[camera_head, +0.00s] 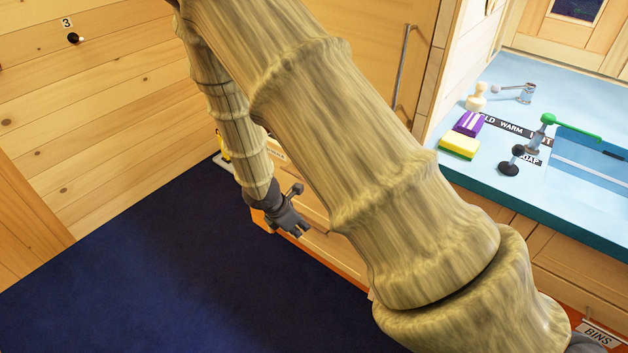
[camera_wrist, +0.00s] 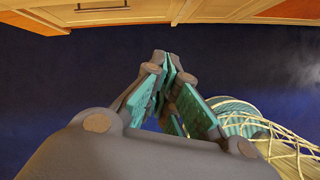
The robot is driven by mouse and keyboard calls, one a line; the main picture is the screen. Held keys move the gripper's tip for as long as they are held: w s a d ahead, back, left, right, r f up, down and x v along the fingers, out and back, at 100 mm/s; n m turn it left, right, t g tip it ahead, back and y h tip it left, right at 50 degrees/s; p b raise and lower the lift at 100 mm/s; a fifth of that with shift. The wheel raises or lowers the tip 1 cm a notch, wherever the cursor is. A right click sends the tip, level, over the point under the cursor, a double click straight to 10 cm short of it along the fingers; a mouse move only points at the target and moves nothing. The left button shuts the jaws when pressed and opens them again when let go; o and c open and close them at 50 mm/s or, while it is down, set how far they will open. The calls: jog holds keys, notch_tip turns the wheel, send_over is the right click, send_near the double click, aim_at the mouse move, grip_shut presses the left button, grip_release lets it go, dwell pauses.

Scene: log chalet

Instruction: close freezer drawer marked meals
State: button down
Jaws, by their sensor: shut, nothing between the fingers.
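Wooden drawer fronts (camera_head: 335,247) stand low behind my arm in the head view. My arm hides much of them, and I cannot read a "meals" label. A small pale label (camera_head: 277,156) shows beside the arm, its lettering mostly hidden. I cannot tell from here which drawer is out or how far. My gripper (camera_head: 298,233) hangs low in front of the drawer fronts, with its fingers together and empty. In the wrist view the gripper (camera_wrist: 166,62) has its teal-padded fingers converging at the tips. Wooden fronts (camera_wrist: 215,8) cross the top of that view, apart from the fingertips.
A dark blue floor (camera_head: 150,270) lies open to the left of the gripper. A light blue counter (camera_head: 470,180) with a sink, a sponge (camera_head: 459,146) and a tap (camera_head: 548,120) is at right. A teal round thing with pale cords (camera_wrist: 265,125) is beside the gripper.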

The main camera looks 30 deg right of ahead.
jog(key=w+d+r+n+t+h+b, duration=0.1)
jog(key=w+d+r+n+t+h, duration=0.25)
jog(key=w+r, duration=0.7)
jog(key=d+r+x, duration=0.1)
jog(key=x, duration=1.2)
jog(key=shift+w+r+p, duration=0.2)
jog(key=shift+w+p, duration=0.1)
jog(key=shift+d+n+g, duration=0.1)
jog(key=shift+n+g, duration=0.15)
jog(key=shift+w+d+b, duration=0.15)
jog(key=shift+w+d, duration=0.1)
jog(key=shift+d, duration=0.35)
jog(key=shift+w+d+b, duration=0.15)
jog(key=shift+w+d, duration=0.15)
jog(key=shift+d, duration=0.35)
